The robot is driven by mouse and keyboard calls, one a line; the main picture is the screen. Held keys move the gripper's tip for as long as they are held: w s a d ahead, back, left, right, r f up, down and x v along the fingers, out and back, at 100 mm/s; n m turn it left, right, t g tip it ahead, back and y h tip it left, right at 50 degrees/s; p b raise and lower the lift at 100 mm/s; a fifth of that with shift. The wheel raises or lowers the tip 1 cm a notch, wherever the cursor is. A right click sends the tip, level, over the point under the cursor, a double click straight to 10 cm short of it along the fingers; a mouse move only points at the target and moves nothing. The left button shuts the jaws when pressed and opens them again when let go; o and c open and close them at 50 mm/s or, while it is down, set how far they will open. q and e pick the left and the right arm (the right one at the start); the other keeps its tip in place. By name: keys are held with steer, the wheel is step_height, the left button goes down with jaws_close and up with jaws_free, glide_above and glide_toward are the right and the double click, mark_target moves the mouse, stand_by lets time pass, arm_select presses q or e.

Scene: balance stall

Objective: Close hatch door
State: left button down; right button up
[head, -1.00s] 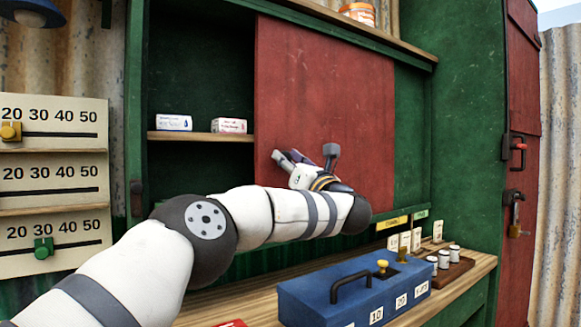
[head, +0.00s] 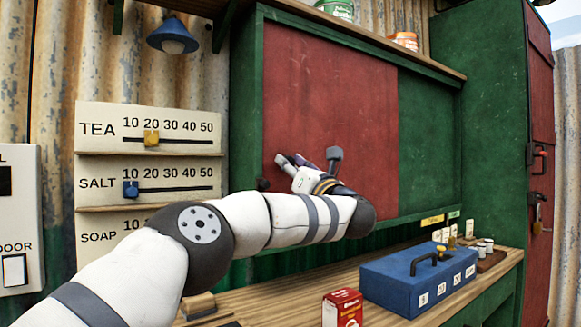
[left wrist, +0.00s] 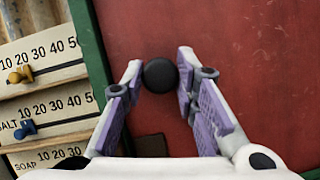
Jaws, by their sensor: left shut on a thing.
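The hatch door is a red sliding panel (head: 330,100) in the green cabinet front (head: 430,140). Its left edge lies against the green left post, and no shelf opening shows beside it. The red panel fills most of the left wrist view (left wrist: 240,60), with the green post (left wrist: 92,50) close on its left. My left gripper (head: 306,160) is at the lower left part of the panel. In the left wrist view its purple-padded fingers are shut on a round black knob (left wrist: 160,76) on the panel. My right gripper is not in view.
A blue box with a handle (head: 420,280) and a red-and-white carton (head: 342,308) stand on the wooden counter (head: 300,290) below. Slider boards (head: 150,150) and a blue lamp (head: 172,36) are at the left. A tall green cabinet (head: 492,100) stands at the right.

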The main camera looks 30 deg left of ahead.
arm_select(q)
steer(key=shift+s+a, duration=0.1)
steer(key=shift+f, duration=0.1)
steer(key=c, duration=1.7)
jaws_free()
steer(key=o, duration=0.5)
steer(key=shift+s, duration=0.1)
steer(key=shift+c, duration=0.2)
steer(key=shift+s, duration=0.1)
